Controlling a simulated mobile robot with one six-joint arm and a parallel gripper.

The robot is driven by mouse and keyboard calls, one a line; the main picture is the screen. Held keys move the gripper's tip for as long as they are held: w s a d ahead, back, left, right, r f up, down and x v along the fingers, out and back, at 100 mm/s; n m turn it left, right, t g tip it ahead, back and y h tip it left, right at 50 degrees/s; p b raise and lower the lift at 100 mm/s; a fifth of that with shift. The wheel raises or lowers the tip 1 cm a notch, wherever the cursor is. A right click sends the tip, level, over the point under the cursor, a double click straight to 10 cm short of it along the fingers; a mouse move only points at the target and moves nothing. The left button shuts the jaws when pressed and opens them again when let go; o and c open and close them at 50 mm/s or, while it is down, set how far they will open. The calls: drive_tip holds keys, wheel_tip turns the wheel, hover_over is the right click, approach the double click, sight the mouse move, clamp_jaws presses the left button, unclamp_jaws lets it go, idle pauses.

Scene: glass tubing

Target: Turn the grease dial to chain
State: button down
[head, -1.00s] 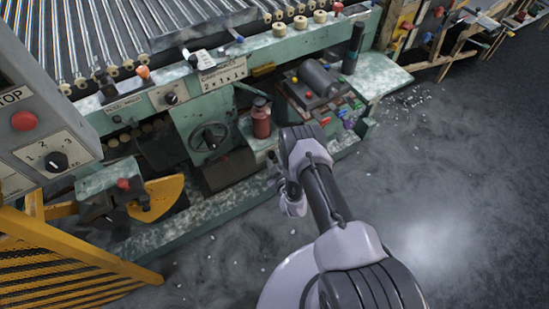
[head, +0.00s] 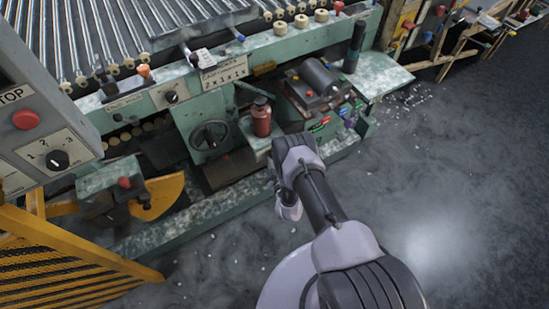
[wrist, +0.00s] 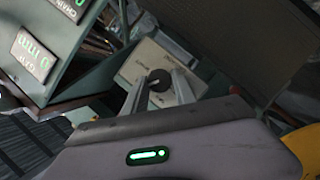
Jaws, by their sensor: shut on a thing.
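The grease dial's dark round knob (wrist: 160,80) stands on a pale plate (wrist: 143,61) in the wrist view. The plate carries small lettering, too blurred to read surely. My gripper (wrist: 159,85) is shut on the knob, with one pale finger on each side of it. The knob's pointer cannot be made out, so its setting is unclear. In the head view my arm and wrist reach down in front of the machine's right end. The fingertips and this dial are hidden there.
Green-lit displays (wrist: 33,53) sit at the left of the wrist view, one labelled CHAIN. In the head view, a red bottle (head: 261,118), a handwheel (head: 210,135) and a motor (head: 318,78) stand near my arm. A yellow guard (head: 65,265) is lower left.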

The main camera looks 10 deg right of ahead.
drive_tip(key=c, duration=1)
unclamp_jaws()
drive_tip(key=p+v, duration=0.8)
drive_tip(key=v, duration=0.9)
drive_tip(key=shift+s+p, duration=0.2)
drive_tip(key=shift+p, duration=0.1)
